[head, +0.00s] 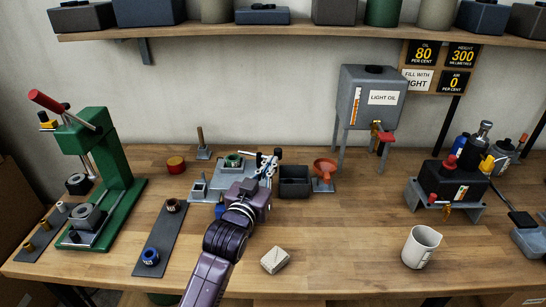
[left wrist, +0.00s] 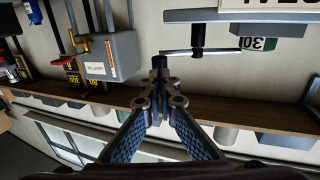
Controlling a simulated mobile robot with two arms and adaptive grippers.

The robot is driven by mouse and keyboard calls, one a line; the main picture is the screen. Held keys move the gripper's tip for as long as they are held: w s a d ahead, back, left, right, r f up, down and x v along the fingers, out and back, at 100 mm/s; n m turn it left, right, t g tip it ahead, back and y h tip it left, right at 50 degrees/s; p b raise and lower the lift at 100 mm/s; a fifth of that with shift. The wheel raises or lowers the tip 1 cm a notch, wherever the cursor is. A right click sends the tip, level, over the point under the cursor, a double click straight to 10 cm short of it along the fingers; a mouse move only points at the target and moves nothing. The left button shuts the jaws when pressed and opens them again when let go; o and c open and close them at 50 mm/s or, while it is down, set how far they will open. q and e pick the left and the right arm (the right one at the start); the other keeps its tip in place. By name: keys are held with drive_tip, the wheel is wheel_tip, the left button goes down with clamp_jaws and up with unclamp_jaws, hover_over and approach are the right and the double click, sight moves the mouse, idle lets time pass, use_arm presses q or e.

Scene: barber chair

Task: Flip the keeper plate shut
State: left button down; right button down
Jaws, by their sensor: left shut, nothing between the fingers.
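My left arm comes up from the bottom of the head view. Its gripper (head: 267,160) is over the small grey fixture at the middle of the bench. In the left wrist view the fingers (left wrist: 160,98) are closed together with nothing between them. A thin flat grey plate (left wrist: 222,51) on a dark post lies just beyond the fingertips; I cannot tell if it is the keeper plate or if they touch. My right gripper is not in view.
A green press (head: 117,178) stands at the left. A dark open box (head: 294,181) and an orange funnel (head: 325,168) stand right of the fixture. A light block (head: 275,260) and a white mug (head: 421,247) are at the front. The bench between them is clear.

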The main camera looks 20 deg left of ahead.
sight(281, 155)
use_arm(q)
drive_tip(key=shift+w, duration=1)
drive_tip(key=shift+p, duration=0.3)
drive_tip(key=shift+w+d+r+p, duration=0.1)
drive_tip(key=shift+w+d+p, duration=0.2)
drive_tip(key=shift+w, duration=0.1)
drive_tip(key=shift+w+d, duration=0.3)
drive_tip(key=shift+w, duration=0.35)
drive_tip(key=shift+f, duration=0.2)
